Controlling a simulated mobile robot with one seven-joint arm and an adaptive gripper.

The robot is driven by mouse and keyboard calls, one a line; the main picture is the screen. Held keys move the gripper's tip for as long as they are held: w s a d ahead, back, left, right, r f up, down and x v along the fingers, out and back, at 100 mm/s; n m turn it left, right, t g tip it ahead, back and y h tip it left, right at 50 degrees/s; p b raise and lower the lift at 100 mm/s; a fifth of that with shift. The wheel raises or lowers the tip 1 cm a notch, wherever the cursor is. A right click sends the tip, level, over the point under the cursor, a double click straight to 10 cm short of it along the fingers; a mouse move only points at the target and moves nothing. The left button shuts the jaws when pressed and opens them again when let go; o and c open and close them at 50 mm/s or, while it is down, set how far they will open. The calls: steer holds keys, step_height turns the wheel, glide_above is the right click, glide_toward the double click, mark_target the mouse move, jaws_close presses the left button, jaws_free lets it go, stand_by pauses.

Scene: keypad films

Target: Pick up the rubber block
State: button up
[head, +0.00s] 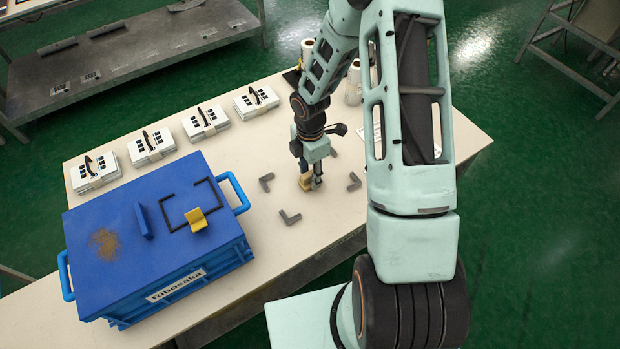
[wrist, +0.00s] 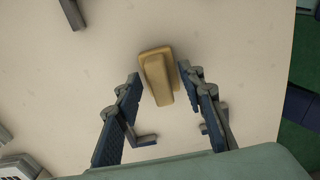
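The rubber block (wrist: 158,84) is a tan, tapered block with a wider base. It stands on the cream table in the wrist view, between my two fingers. In the head view the block (head: 305,182) shows partly behind my gripper (head: 311,181). My gripper points down at the table with its fingers apart. In the wrist view one finger is at the block's left with a visible gap, and the other is close to its right side. I cannot tell whether the right finger touches it.
Several grey L-shaped brackets (head: 290,218) lie around the block. A blue crate (head: 160,235) stands at the left, with a yellow piece (head: 196,219) on its lid. Strapped white stacks (head: 206,122) line the back edge. Rolls (head: 353,85) stand behind my arm.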

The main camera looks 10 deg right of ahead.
steer(key=shift+c, duration=0.4)
jaws_close()
steer(key=shift+r, duration=0.1)
steer(key=shift+r, duration=0.55)
steer(key=s+a+r, duration=0.3)
steer(key=s+r, duration=0.8)
steer(key=s, duration=0.2)
steer(key=shift+s+a+r+p, duration=0.2)
steer(key=shift+s+r+p, duration=0.1)
steer(key=shift+r+p, duration=0.1)
